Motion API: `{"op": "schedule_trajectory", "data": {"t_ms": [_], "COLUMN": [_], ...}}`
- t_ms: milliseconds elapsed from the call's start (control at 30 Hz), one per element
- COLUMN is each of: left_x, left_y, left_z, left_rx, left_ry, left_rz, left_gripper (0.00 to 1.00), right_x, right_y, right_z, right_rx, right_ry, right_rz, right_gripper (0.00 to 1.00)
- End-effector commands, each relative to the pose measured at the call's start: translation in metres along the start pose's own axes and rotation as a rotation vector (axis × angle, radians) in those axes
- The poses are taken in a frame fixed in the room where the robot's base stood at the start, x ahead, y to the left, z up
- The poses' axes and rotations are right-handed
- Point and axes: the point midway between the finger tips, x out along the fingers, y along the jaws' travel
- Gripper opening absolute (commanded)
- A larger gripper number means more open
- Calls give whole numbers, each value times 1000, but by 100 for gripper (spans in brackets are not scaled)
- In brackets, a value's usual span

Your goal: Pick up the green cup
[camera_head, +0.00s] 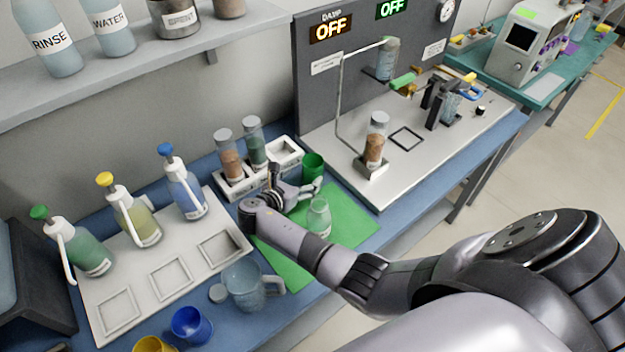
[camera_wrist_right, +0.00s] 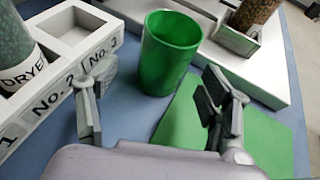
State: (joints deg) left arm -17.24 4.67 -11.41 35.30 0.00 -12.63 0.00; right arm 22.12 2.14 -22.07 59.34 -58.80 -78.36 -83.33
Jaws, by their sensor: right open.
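The green cup (camera_head: 313,167) stands upright on the blue bench, at the back edge of the green mat (camera_head: 347,233) and beside the white vial rack (camera_head: 236,188). My right gripper (camera_head: 297,181) is open just in front of the cup. In the right wrist view the cup (camera_wrist_right: 170,52) stands ahead, between the lines of the two spread fingers (camera_wrist_right: 155,105), with nothing between them. The cup's mouth faces up and its inside looks empty. The fingers appear apart from the cup. My left gripper is in neither view.
The white rack (camera_wrist_right: 75,30) stands close on the cup's left. The white platform (camera_head: 425,130) lies on its right. A clear flask (camera_head: 319,217) stands on the mat beside my right arm. A glass jug (camera_head: 244,284), blue cup (camera_head: 190,325) and yellow cup (camera_head: 154,345) are nearer.

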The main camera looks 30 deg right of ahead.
Motion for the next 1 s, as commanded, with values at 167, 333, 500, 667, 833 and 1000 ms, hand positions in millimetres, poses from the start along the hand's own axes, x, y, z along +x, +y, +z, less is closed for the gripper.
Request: {"op": "schedule_trajectory", "data": {"t_ms": [167,333,500,667,833,1000], "left_x": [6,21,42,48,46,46], "left_y": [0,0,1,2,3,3], "left_z": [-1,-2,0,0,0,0], "left_rx": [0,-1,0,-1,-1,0], "left_ry": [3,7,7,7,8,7], "left_rz": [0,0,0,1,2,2], "left_gripper": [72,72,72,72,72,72], "right_x": [8,24,48,57,57,56], "right_y": [0,-3,-5,-4,-4,-5], "right_z": [-1,-5,-7,-3,-2,-2], "right_rx": [1,1,2,2,1,1], "right_ry": [1,-2,-2,-1,0,0], "right_rz": [0,0,-1,1,1,1], "right_gripper": [73,73,73,73,73,63]}}
